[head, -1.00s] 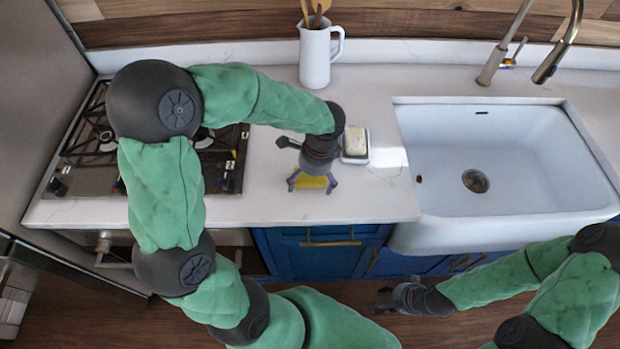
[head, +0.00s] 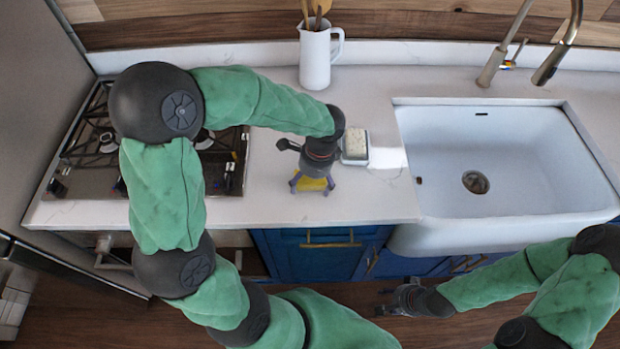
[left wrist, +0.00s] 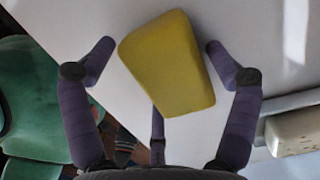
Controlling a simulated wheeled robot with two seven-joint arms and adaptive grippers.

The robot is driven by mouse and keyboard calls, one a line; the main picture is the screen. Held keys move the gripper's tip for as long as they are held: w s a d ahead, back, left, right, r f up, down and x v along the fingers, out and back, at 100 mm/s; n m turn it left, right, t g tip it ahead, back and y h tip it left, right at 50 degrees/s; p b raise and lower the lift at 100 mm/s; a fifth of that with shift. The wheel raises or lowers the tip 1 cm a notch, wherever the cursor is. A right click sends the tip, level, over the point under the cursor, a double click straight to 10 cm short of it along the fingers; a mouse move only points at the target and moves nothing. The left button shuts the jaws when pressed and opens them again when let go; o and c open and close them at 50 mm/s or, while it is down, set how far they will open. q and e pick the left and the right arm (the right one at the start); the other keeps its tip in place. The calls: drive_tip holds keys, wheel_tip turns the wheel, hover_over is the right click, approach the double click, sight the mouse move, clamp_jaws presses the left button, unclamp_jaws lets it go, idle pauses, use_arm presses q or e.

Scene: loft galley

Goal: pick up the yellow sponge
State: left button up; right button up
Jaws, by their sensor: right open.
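The yellow sponge (head: 314,184) lies on the white counter near its front edge, partly hidden under my left gripper (head: 312,187) in the head view. In the left wrist view the sponge (left wrist: 168,65) sits between the spread purple fingers of the left gripper (left wrist: 158,48). The right finger is close to the sponge's edge, and a small gap shows at the left finger. The left gripper is open and not closed on the sponge. My right gripper (head: 381,300) is open and empty, low in front of the blue cabinets.
A dish (head: 355,160) with a pale block on it stands just right of the left gripper. The sink (head: 440,150) is further right, the stove (head: 105,170) left. A white jug (head: 315,60) with utensils stands at the back. Counter behind the sponge is clear.

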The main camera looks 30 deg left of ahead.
sight(307, 182)
use_arm(q)
drive_tip(key=shift+s, duration=0.1)
drive_tip(key=c, duration=0.3)
drive_tip(key=shift+c, duration=0.4)
drive_tip(key=shift+r, duration=0.1)
drive_tip(key=shift+r, duration=0.25)
drive_tip(key=r, duration=0.1)
drive_tip(key=r+p, duration=0.2)
drive_tip(key=r, duration=0.1)
drive_tip(key=shift+s+d+r, duration=0.1)
drive_tip(key=shift+s+d, duration=0.05)
drive_tip(key=shift+s, duration=0.1)
drive_tip(key=s+d+r+p, duration=0.2)
drive_tip(key=s+r, duration=0.2)
drive_tip(key=r, duration=0.1)
drive_tip(key=shift+r, duration=0.25)
drive_tip(key=s+d+r, duration=0.1)
drive_tip(key=s, duration=0.1)
drive_tip(key=s+d+r+p, duration=0.1)
drive_tip(key=s, duration=0.1)
drive_tip(key=s+d, duration=0.1)
drive_tip(key=s, duration=0.2)
drive_tip(key=shift+d+r, duration=0.1)
drive_tip(key=shift+r, duration=0.3)
drive_tip(key=shift+s+d+r+p, duration=0.2)
drive_tip(key=shift+s+p, duration=0.1)
drive_tip(key=shift+s, duration=0.25)
